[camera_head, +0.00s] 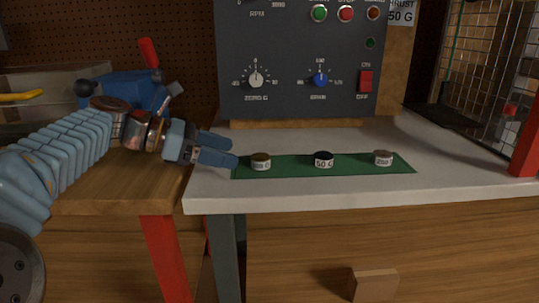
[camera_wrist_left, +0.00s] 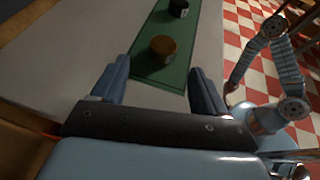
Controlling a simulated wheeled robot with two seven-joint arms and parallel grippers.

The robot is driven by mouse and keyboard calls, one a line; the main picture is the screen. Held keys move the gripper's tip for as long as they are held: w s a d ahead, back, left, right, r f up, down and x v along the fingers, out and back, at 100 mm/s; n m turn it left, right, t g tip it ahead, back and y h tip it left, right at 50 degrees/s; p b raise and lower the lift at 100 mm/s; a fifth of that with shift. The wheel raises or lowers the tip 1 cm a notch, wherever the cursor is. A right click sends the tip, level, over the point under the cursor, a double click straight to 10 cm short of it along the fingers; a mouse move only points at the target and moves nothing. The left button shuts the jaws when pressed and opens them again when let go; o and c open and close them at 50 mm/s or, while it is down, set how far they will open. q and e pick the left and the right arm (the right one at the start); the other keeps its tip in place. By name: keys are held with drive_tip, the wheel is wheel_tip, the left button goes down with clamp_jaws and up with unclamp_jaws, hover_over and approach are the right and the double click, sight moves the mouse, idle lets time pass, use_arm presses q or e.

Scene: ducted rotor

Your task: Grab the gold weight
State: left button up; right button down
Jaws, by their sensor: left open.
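The gold weight (camera_head: 261,161) is a short cylinder with a brass-coloured top and a pale label. It stands upright at the left end of a green mat (camera_head: 292,168). My left gripper (camera_head: 232,152) is open and empty just left of it, its fingers pointing towards it. In the left wrist view the gold weight (camera_wrist_left: 163,48) lies ahead of the gap between the open fingers (camera_wrist_left: 159,67), apart from both. My right gripper is not seen.
A black weight (camera_head: 323,159) marked 50 G and a silvery weight (camera_head: 383,158) stand farther right on the mat. A dark control panel (camera_head: 300,100) rises behind. A blue vise (camera_head: 140,92) sits at left. The white bench top (camera_head: 440,150) is clear at right.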

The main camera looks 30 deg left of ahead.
sight(259, 156)
use_arm(q)
drive_tip(key=x, duration=0.4)
drive_tip(key=r+x, duration=0.1)
drive_tip(key=x, duration=0.1)
drive_tip(key=shift+w+d+f, duration=0.15)
drive_tip(key=shift+d, duration=0.35)
drive_tip(key=c, duration=1.2)
